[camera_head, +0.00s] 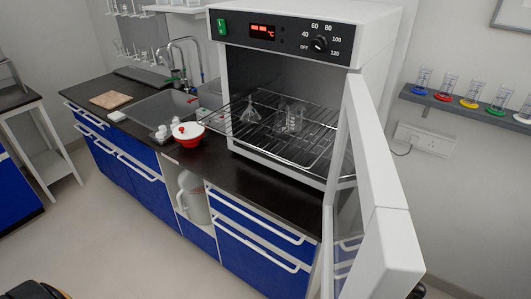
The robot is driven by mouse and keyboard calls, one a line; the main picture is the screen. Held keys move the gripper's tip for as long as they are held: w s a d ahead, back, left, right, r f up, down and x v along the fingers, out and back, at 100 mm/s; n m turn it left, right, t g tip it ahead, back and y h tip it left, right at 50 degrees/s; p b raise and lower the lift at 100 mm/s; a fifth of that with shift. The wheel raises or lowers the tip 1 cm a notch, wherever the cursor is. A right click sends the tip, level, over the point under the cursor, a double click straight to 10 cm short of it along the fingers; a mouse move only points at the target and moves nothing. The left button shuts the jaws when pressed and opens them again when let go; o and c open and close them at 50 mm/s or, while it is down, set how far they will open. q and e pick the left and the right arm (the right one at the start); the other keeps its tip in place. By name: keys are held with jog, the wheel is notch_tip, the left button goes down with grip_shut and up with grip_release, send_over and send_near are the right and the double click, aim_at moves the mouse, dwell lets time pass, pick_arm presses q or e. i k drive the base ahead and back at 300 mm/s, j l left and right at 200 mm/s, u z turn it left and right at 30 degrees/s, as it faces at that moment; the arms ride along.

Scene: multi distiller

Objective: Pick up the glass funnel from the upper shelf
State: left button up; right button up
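A clear glass funnel (250,114) stands on the wire shelf (315,150) inside the open drying oven (290,30), towards the left of the shelf. It appears to rest with its wide mouth down. A clear glass beaker (291,120) stands close to its right on the same shelf. The shelf seems to stick out past the oven's front opening. Neither of my grippers can be made out. A dark part with an orange edge, perhaps mine, shows at the bottom left corner.
The oven door (372,190) hangs open towards me on the right. A red and white bowl (188,133) and small white items stand on the dark counter (225,155) by the sink (160,108). A wall shelf (460,106) with several glass cylinders is at the right.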

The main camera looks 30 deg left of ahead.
aim_at(250, 115)
jog(key=j+z, duration=0.35)
jog(key=j, duration=1.2)
jog(key=i, duration=0.05)
